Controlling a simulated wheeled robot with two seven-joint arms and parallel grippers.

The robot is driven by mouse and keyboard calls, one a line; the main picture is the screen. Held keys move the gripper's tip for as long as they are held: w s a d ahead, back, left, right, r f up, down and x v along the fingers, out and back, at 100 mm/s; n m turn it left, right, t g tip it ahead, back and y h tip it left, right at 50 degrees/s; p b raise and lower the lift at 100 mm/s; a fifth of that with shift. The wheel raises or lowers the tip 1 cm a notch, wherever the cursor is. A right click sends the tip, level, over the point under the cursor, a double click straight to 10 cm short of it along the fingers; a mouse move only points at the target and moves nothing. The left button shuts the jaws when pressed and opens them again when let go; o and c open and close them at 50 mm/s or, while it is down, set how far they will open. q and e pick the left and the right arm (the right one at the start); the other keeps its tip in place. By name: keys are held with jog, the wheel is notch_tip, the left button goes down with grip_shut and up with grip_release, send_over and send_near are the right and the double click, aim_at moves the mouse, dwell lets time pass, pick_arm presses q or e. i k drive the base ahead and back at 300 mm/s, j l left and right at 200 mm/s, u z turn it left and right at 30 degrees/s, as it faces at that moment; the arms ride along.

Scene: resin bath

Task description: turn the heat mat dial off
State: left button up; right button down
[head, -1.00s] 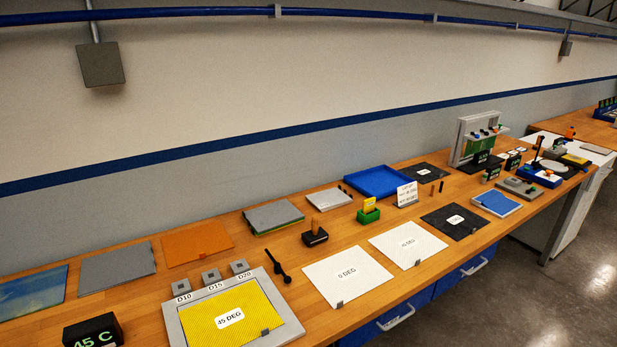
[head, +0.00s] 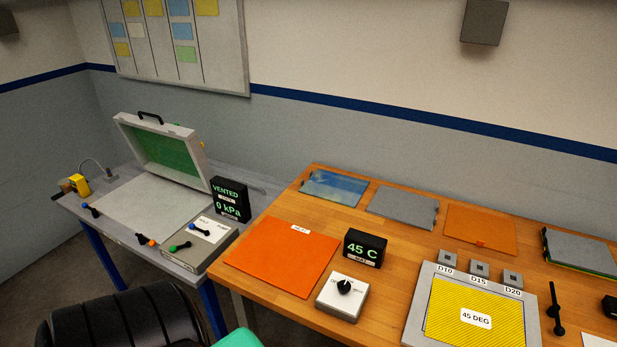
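The heat mat dial (head: 344,286) is a black knob on a small white box (head: 336,305) near the front edge of the wooden bench. Small print sits around the knob; its pointer setting is too small to tell for sure. The orange heat mat (head: 275,262), with a small white label, lies flat to the left of the dial. A black display (head: 364,247) behind the dial reads 45 C in green.
A grey-framed yellow 45 DEG board (head: 476,316) lies right of the dial. Flat sheets lie along the back. On the left table stand an open-lidded chamber (head: 160,145), a 0 kPa display (head: 230,197) and a lever box (head: 205,242).

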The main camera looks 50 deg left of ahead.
aim_at(344, 287)
jog(key=i+j+u, duration=0.1)
jog(key=u, duration=1.1)
